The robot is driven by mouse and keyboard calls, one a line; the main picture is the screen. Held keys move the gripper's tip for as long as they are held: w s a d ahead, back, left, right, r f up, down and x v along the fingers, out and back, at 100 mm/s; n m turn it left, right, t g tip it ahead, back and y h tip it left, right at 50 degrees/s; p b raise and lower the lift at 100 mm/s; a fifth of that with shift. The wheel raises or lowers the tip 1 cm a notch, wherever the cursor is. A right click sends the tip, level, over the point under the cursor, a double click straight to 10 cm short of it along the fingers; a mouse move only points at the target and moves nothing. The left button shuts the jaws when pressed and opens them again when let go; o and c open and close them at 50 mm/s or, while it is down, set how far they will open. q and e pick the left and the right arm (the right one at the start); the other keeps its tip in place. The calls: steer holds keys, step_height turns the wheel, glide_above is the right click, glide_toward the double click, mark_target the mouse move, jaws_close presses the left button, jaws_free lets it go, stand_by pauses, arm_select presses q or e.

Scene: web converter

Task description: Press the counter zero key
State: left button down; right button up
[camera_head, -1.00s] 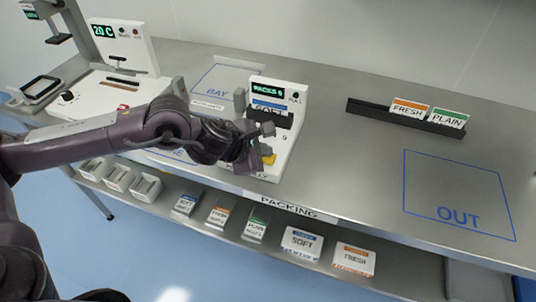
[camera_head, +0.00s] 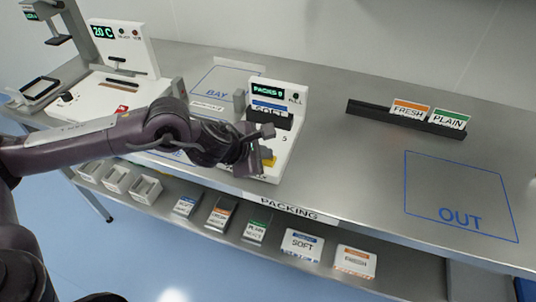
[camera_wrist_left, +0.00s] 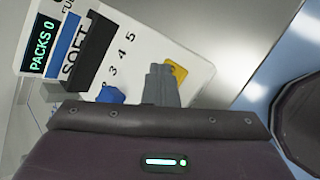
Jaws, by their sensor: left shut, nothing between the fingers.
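The white counter machine (camera_head: 292,101) stands on the steel bench with a green display (camera_head: 268,91). In the left wrist view the display (camera_wrist_left: 41,46) reads PACKS 0. A yellow key (camera_wrist_left: 178,72) sits at the machine's near end; it also shows in the head view (camera_head: 268,162). A blue key (camera_wrist_left: 110,95) lies beside the printed numbers 3, 4, 5. My left gripper (camera_wrist_left: 163,80) is shut and empty, its fingertips right beside the yellow key and partly over it; contact cannot be told. It also shows in the head view (camera_head: 266,153). My right gripper is not seen.
A black rack (camera_head: 405,117) with FRESH and PLAIN cards stands to the right. The OUT outline (camera_head: 461,196) is bare. Another white machine (camera_head: 118,60) stands at the left. The shelf below (camera_head: 210,222) holds several packs and trays.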

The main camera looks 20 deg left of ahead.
mark_target(264, 161)
arm_select(q)
steer(key=shift+r+p, duration=0.7)
steer(key=shift+r, duration=0.45)
step_height(264, 161, up, 5)
steer(key=p, duration=0.3)
stand_by(0.5)
